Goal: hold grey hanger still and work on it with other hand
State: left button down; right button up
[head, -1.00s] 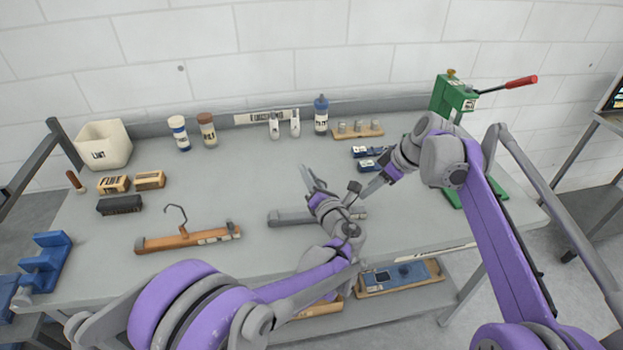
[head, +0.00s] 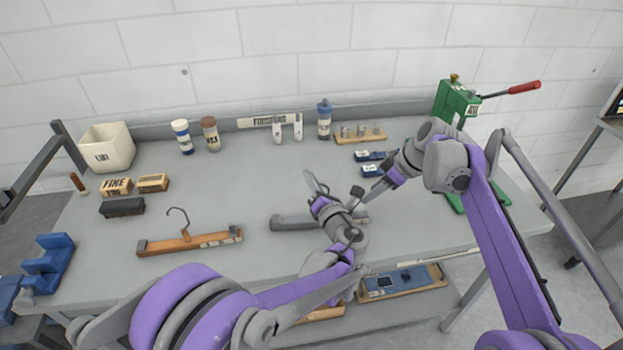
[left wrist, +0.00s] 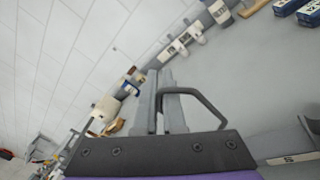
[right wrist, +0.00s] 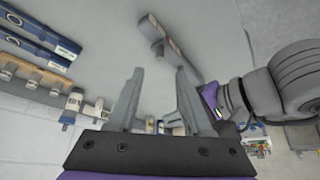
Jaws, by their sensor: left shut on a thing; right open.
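The grey hanger (head: 290,222) lies flat on the bench, its bar running left to right. My left gripper (head: 314,181) is above the middle of the bar and shut on the hanger; its arm hides part of the bar. In the left wrist view the dark wire hook (left wrist: 205,103) passes at the shut fingers (left wrist: 160,95), and the labelled bar (left wrist: 287,158) shows at lower right. My right gripper (head: 372,190) is open and empty, above and behind the bar's right end. The right wrist view shows its fingers (right wrist: 158,85) apart, with a labelled hanger end (right wrist: 172,45) beyond them.
A brown wooden hanger (head: 190,242) lies to the left. Blue boxes (head: 372,169) sit close by my right gripper. A green press (head: 457,103) stands at the back right, and bottles (head: 324,120) and a peg rack (head: 360,138) along the back.

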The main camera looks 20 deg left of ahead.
dwell(0.8)
jog(key=shift+c, duration=1.1)
jog(key=w+d+m, duration=0.1)
jog(key=d+m, duration=0.1)
jog(key=w+d+m+y, duration=0.1)
jog(key=w+d+m, duration=0.1)
jog(key=w+d+m+g, duration=0.1)
jog(key=d, duration=0.2)
jog(key=shift+w+f+m+y, duration=0.15)
jog(key=shift+f+m+y, duration=0.15)
jog(key=shift+m+y, duration=0.1)
grip_shut()
send_near(362, 215)
jog(key=w+a+f, duration=0.2)
jog(key=w+f, duration=0.1)
jog(key=shift+a+f, duration=0.2)
jog(key=shift+f, duration=0.05)
jog(key=a, duration=0.1)
jog(key=s+a, duration=0.1)
jog(key=a, duration=0.1)
jog(key=shift+s+f, duration=0.15)
jog(key=shift+s, duration=0.2)
jog(key=shift+s+a, duration=0.25)
jog(key=shift+a, duration=0.05)
